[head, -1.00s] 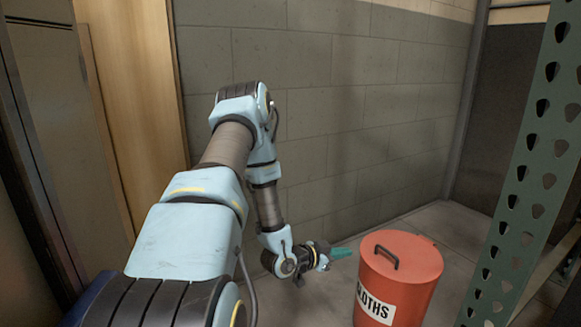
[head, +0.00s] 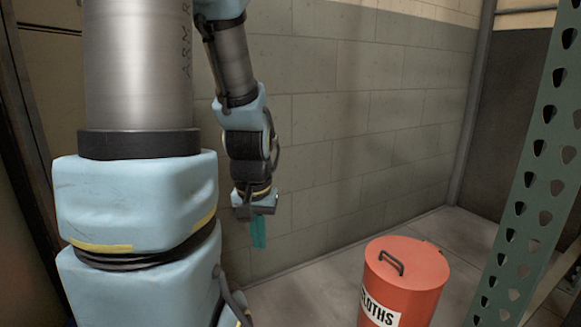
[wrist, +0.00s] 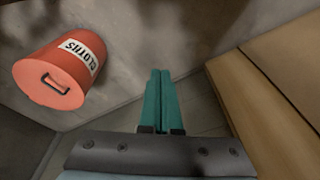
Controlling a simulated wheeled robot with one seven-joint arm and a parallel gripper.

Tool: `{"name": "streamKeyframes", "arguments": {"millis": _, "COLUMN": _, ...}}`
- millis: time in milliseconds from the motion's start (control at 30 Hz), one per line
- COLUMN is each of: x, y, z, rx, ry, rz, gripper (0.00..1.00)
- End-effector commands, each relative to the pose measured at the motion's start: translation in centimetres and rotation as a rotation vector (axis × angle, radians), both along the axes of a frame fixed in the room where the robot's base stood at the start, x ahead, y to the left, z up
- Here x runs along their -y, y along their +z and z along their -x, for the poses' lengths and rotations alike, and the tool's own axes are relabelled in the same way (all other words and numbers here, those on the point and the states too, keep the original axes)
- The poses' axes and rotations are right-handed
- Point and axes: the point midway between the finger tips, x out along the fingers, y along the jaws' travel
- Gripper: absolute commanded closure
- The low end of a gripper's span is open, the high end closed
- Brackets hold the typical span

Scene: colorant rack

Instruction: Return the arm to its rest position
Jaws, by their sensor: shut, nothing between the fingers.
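My gripper (head: 258,232) hangs from my raised arm in the head view, with its teal fingers pointing down in front of the grey block wall. In the wrist view the two teal fingers of my gripper (wrist: 160,75) lie side by side, shut, with nothing between them. The gripper is clear of everything around it, to the left of the red bin in the head view.
A red lidded bin (head: 402,283) marked CLOTHS stands on the floor at the lower right; it also shows in the wrist view (wrist: 62,70). A green perforated rack post (head: 535,160) rises at the right. The block wall (head: 350,120) is behind.

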Motion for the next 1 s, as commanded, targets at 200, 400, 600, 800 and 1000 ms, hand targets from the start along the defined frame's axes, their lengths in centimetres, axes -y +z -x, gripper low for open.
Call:
{"name": "streamKeyframes", "arguments": {"millis": 200, "x": -0.1, "y": 4.3, "z": 1.9, "rx": -0.042, "ry": 0.051, "rz": 0.014, "gripper": 1.0}}
{"name": "streamKeyframes", "arguments": {"millis": 400, "x": -0.1, "y": 8.5, "z": 1.8, "rx": -0.04, "ry": 0.049, "rz": 0.014, "gripper": 1.0}}
{"name": "streamKeyframes", "arguments": {"millis": 600, "x": -0.1, "y": 14.7, "z": 1.8, "rx": -0.04, "ry": 0.047, "rz": 0.013, "gripper": 1.0}}
{"name": "streamKeyframes", "arguments": {"millis": 800, "x": -0.1, "y": 21.0, "z": 1.8, "rx": -0.04, "ry": 0.047, "rz": 0.013, "gripper": 1.0}}
{"name": "streamKeyframes", "arguments": {"millis": 1000, "x": -0.1, "y": 27.3, "z": 1.8, "rx": -0.04, "ry": 0.047, "rz": 0.013, "gripper": 1.0}}
